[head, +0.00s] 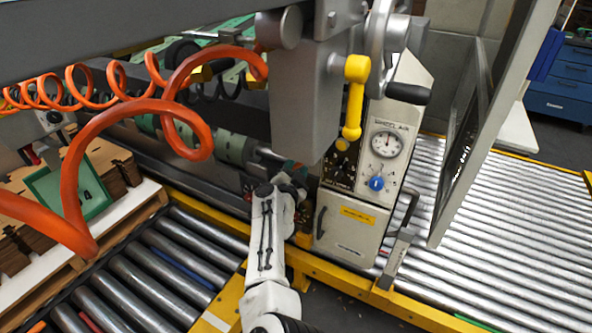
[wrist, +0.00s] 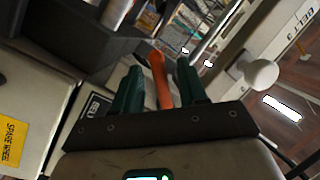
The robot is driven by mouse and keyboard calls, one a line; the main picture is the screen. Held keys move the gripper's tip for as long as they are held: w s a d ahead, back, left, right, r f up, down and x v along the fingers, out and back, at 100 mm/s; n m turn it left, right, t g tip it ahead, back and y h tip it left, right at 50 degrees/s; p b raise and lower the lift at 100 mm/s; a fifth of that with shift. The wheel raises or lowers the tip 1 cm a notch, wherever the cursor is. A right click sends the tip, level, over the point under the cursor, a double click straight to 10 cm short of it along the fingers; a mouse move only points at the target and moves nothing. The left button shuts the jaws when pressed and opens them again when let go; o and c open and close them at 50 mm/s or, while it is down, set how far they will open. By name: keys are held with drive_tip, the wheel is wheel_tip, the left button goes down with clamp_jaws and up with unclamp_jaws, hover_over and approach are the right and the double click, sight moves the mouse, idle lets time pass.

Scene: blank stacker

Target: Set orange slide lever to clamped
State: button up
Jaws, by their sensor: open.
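The orange slide lever (wrist: 158,75) shows in the wrist view as a slim upright handle with a rounded top. It stands between the two dark green fingers of my gripper (wrist: 160,88). The fingers are apart, with a gap visible on either side of the lever. The lever's lower end is hidden by the gripper's dark crossbar. In the head view my white arm reaches up to the left side of the grey machine box, and my gripper (head: 292,172) is partly hidden there. I cannot make out the lever in the head view.
The grey machine box (head: 352,226) carries a dial, a blue knob (head: 376,184) and switches. Coiled orange hoses (head: 140,105) hang at left. Roller conveyors (head: 500,240) lie on both sides. A white knob (wrist: 261,74) is right of my fingers.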

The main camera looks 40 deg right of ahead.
clamp_jaws()
idle(0.3)
idle(0.4)
